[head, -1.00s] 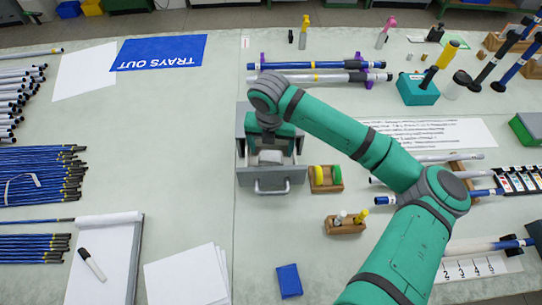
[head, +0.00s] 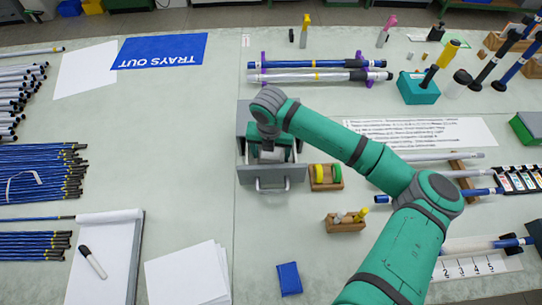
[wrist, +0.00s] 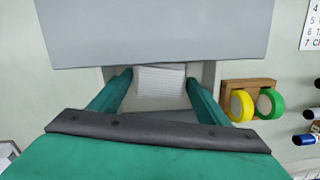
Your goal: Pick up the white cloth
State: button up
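The white cloth (wrist: 160,80) lies in the open drawer of a grey box (head: 245,128), and its ribbed face shows in the wrist view. In the head view a small part of the cloth (head: 270,156) shows just below my gripper. My gripper (wrist: 157,84) is open, with one green finger on each side of the cloth and a gap between each finger and it. The grey box top (wrist: 155,32) hides what lies beyond the cloth's far edge.
Yellow and green tape rolls (head: 325,173) sit in a wooden holder right of the drawer. The drawer's handle (head: 272,186) faces the near side. A blue pouch (head: 289,279) lies nearer. Rods on purple stands (head: 320,70) lie behind the box.

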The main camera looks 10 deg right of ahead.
aim_at(270, 154)
jog(key=shift+r, duration=0.1)
jog(key=shift+w+r, duration=0.1)
jog(key=shift+r, duration=0.5)
notch_tip(270, 154, up, 17)
jog(key=shift+f, duration=0.2)
jog(key=shift+o, duration=0.7)
jog(key=shift+a, duration=0.1)
